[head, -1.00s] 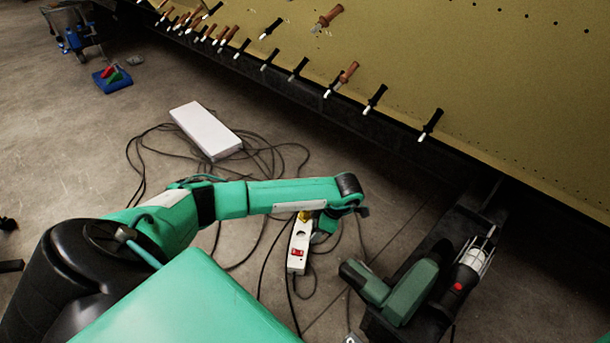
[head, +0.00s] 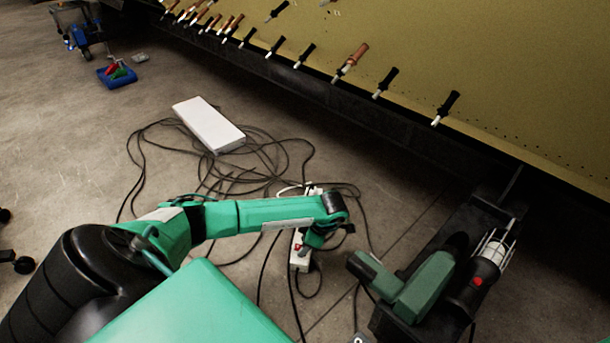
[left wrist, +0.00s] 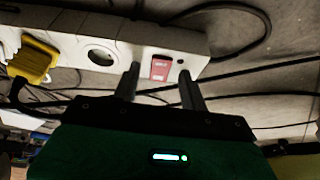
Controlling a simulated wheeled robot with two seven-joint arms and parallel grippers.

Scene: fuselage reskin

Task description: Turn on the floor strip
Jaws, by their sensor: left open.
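The white floor strip (head: 301,262) lies on the concrete floor, partly hidden by my left arm in the head view. In the left wrist view the strip (left wrist: 132,42) crosses the upper left, with a round socket (left wrist: 101,56) and a yellow plug (left wrist: 36,60). Its red switch (left wrist: 160,67) sits near the strip's right end; it also shows in the head view (head: 298,247). My left gripper (left wrist: 160,78) is open and empty, its two dark fingers on either side of the red switch in that view. I cannot tell whether the fingers touch the strip. My right gripper is not in view.
Black cables (head: 235,170) lie looped around the strip and a white box (head: 209,125). A green tool (head: 415,288) and a caged lamp (head: 486,265) lie on a dark stand at right. The yellowish panel (head: 450,60) with several handled pins overhangs the floor behind.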

